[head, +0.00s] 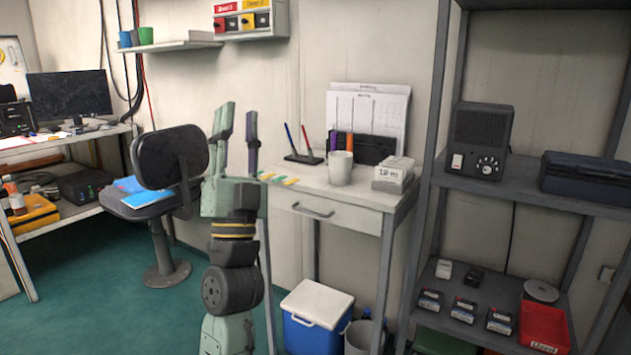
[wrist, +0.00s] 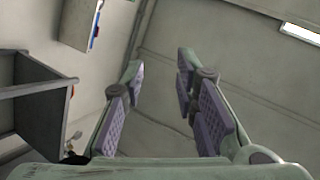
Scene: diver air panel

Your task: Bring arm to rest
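My arm stands upright in the middle of the head view, in front of the wall and left of the small desk. My gripper (head: 238,128) points upward at its top, with its two fingers apart and nothing between them. In the wrist view, my gripper (wrist: 160,85) also shows its two fingers spread with purple-grey pads, and only bare wall or ceiling behind them. The gripper touches nothing that I can see.
A small desk (head: 356,221) with a white mug (head: 340,168) stands right of my arm, with a blue cooler (head: 316,318) below. A dark chair (head: 170,160) is to the left. A metal shelf rack (head: 545,196) stands at right. Green floor (head: 110,290) is clear at lower left.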

